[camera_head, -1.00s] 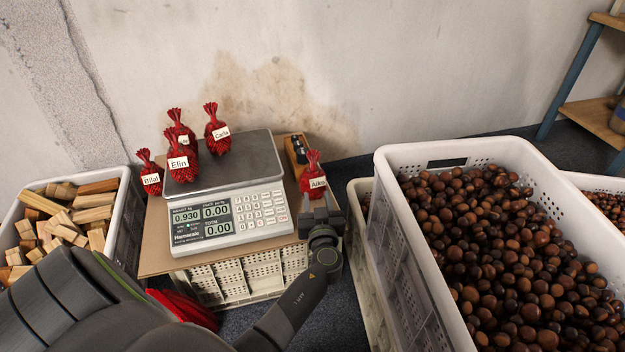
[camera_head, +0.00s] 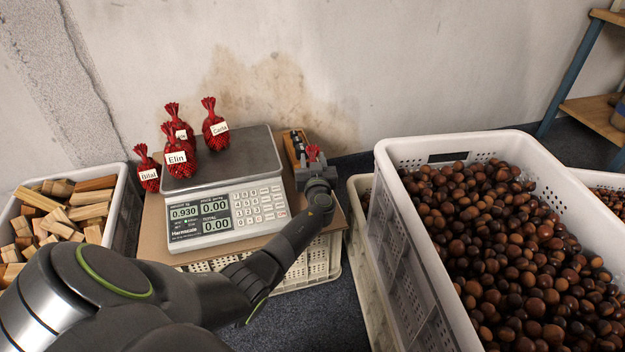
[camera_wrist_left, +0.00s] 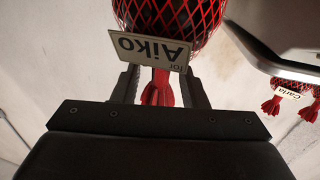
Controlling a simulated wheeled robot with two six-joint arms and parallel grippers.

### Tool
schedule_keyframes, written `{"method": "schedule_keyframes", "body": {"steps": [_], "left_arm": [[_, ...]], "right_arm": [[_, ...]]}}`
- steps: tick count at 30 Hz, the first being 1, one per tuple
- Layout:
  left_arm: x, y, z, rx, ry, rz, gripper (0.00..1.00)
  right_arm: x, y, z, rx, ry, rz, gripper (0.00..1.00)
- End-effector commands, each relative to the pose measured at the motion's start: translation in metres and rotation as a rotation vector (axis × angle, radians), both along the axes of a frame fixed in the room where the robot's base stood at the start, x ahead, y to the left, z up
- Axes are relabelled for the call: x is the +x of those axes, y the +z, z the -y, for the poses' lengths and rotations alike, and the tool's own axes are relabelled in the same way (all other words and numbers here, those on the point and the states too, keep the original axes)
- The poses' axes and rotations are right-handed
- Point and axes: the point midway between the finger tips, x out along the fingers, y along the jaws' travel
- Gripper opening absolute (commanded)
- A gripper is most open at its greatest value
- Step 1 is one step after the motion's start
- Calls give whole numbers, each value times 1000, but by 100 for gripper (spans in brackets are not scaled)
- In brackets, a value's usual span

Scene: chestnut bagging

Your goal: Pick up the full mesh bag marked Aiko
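The Aiko bag is red mesh with a tied neck; in the head view only its red top (camera_head: 312,152) shows above my left gripper (camera_head: 317,177), right of the scale. In the left wrist view the bag (camera_wrist_left: 165,14) appears upside down, its white tag (camera_wrist_left: 150,50) reading Aiko. The fingers stand apart on either side of the red neck (camera_wrist_left: 160,88), with gaps visible beside it. The tag hides part of the neck and fingertips. My right gripper is not in view.
The scale (camera_head: 225,208) stands on a cardboard-topped crate, with red bags including Elin (camera_head: 178,157) and Carla (camera_head: 213,128) on it. Bilal (camera_head: 147,170) is left of it. A wood-filled crate (camera_head: 124,215) is at left. A tall chestnut crate (camera_head: 420,215) is close at right.

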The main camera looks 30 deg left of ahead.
Motion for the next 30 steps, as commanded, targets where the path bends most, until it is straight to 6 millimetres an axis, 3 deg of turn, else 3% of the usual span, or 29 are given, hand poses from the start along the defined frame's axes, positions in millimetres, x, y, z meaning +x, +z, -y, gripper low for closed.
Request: {"method": "schedule_keyframes", "body": {"steps": [11, 20, 30], "left_arm": [[8, 0, -7, 0, 1, 0, 39], [7, 0, -6, -1, 1, -1, 0], [8, 1, -6, 0, 0, 1, 0]], "right_arm": [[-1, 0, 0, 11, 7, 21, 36], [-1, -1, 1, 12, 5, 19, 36], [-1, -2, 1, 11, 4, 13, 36]]}}
